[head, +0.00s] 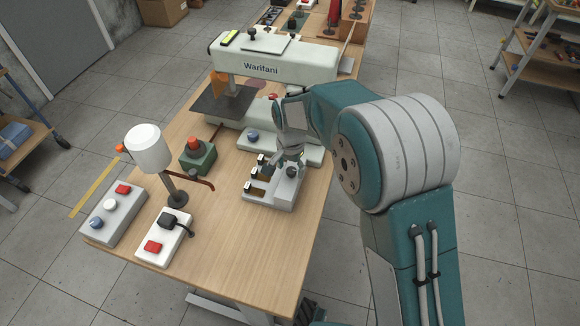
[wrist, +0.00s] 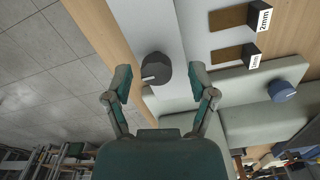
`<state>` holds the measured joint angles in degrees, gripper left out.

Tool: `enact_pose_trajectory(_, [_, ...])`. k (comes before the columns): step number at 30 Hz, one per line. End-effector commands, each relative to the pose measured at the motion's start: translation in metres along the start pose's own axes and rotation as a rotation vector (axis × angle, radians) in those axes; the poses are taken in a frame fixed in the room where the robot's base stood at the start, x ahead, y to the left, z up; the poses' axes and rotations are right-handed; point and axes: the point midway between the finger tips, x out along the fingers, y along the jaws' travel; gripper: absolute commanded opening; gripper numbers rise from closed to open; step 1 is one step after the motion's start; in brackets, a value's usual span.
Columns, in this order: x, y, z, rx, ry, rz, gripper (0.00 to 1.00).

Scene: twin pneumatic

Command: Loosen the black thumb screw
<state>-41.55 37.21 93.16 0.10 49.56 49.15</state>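The black thumb screw (wrist: 157,69) is a dark round knob with a pale mark, on a light grey block (wrist: 176,98). In the wrist view it appears in the gap between the fingertips of my gripper (wrist: 161,79). The fingers are spread wide, with visible space on both sides of the knob. I cannot tell how far the tips are above the block. In the head view the thumb screw (head: 292,172) is at the right of the small white fixture (head: 268,205), just under my gripper (head: 289,153), which is small and partly hidden by my arm.
Black blocks marked 2mm (wrist: 259,16) and 1mm (wrist: 250,52) and a blue knob (wrist: 281,91) are close by. The Warifani machine (head: 275,65) stands behind. A lamp (head: 150,150), a green box with a red button (head: 197,157) and switch boxes are to the left.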

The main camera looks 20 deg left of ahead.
Motion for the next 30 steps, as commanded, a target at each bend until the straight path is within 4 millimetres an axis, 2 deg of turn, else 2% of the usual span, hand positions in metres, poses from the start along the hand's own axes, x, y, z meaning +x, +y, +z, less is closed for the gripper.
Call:
enact_pose_trajectory(1, [-0.0003,0.0005,-0.0002,0.001,0.0,-0.001,0.55])
enact_pose_trajectory(2, [-0.0004,0.0005,-0.0003,0.001,0.0,-0.001,0.42])
enact_pose_trajectory(3, [-0.0004,0.0005,-0.0003,0.001,0.0,-0.001,0.24])
enact_pose_trajectory(5, [-0.0002,0.0002,-0.0002,0.001,0.0,0.0,0.0])
enact_pose_trajectory(19, [0.0021,-0.0014,0.0003,-0.053,-0.001,0.003,0.0])
enact_pose_trajectory(30, [0.0031,-0.0017,0.001,-0.324,-0.003,0.004,0.0])
